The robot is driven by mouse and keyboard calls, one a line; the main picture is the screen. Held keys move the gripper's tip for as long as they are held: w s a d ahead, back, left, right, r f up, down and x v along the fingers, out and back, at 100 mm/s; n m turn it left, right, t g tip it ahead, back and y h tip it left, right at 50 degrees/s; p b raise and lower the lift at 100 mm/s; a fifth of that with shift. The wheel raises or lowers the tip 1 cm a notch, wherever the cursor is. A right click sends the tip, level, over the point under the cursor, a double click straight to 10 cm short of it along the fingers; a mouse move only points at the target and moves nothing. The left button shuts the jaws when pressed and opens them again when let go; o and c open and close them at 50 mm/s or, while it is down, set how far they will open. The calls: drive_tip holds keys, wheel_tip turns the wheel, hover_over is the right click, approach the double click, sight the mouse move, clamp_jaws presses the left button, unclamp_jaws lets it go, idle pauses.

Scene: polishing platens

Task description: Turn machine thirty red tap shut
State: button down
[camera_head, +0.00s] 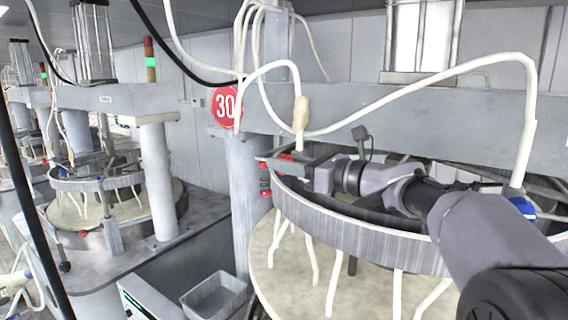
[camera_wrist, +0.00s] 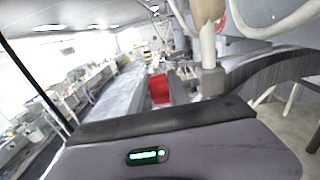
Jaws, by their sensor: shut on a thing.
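The red tap (camera_head: 285,157) is a small red handle below the end of a white hose, at the left rim of the round machine under the red "30" sign (camera_head: 226,104). My gripper (camera_head: 280,164) reaches in from the right, with its dark fingers shut on the red tap. The fingers and rim hide part of the tap. In the wrist view the red handle (camera_wrist: 160,88) shows beyond the dark edge of my gripper's body, beside a pale vertical pipe (camera_wrist: 208,50). The tap's exact turn angle is hard to tell.
A blue tap (camera_head: 522,207) sits at the right under another white hose (camera_head: 528,130). The grey round rim (camera_head: 350,235) curves just below my arm. A grey column (camera_head: 246,200) stands left of the gripper, with small red parts on it. A grey bin (camera_head: 213,297) is below.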

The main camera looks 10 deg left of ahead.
drive_tip(key=shift+p, duration=0.35)
drive_tip(key=shift+r+h+p, duration=0.25)
drive_tip(key=shift+h+p, duration=0.25)
drive_tip(key=shift+p, duration=0.7)
drive_tip(key=h+p, duration=0.1)
drive_tip(key=p, duration=0.2)
drive_tip(key=shift+a+g, duration=0.1)
drive_tip(key=shift+g, duration=0.3)
drive_tip(key=h, duration=0.1)
drive_tip(key=h+p, duration=0.1)
drive_tip(key=shift+f+g+h, duration=0.25)
drive_tip(key=shift+g+h, duration=0.05)
drive_tip(key=shift+g, duration=0.1)
drive_tip(key=shift+w+f+g+h, duration=0.15)
drive_tip(key=shift+g+h, duration=0.55)
drive_tip(key=shift+h, duration=1.3)
drive_tip(key=c, duration=1.2)
unclamp_jaws()
drive_tip(key=shift+a, duration=0.1)
drive_tip(key=shift+c, duration=0.2)
